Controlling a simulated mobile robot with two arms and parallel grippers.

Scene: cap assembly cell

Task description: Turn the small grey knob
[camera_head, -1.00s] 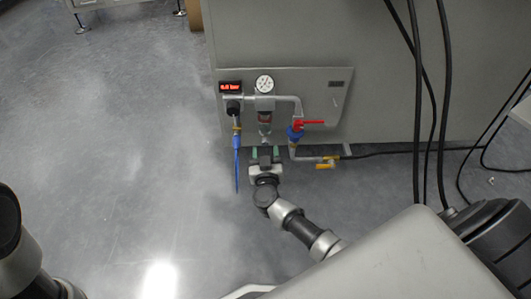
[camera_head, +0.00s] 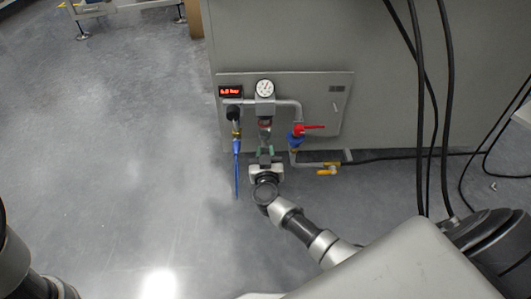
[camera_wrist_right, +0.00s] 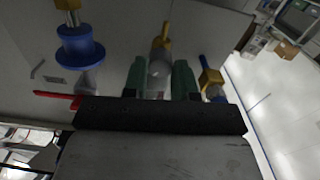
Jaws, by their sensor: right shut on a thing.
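My right gripper (camera_head: 265,151) is below the gauge assembly on the grey panel, its green fingers pointing at the panel. Its two fingers (camera_wrist_right: 160,78) also show in the right wrist view, shut on a small grey piece (camera_wrist_right: 158,64) that I take to be the grey knob. A brass-coloured part (camera_wrist_right: 161,42) shows just beyond it. In the head view the fingers mostly hide the knob, and I cannot tell its turn angle. The clear bowl (camera_head: 264,125) hangs just above the gripper. My left gripper is out of view; only part of that arm shows at the left edge.
Black cables (camera_head: 418,120) hang at right. The floor at left is clear.

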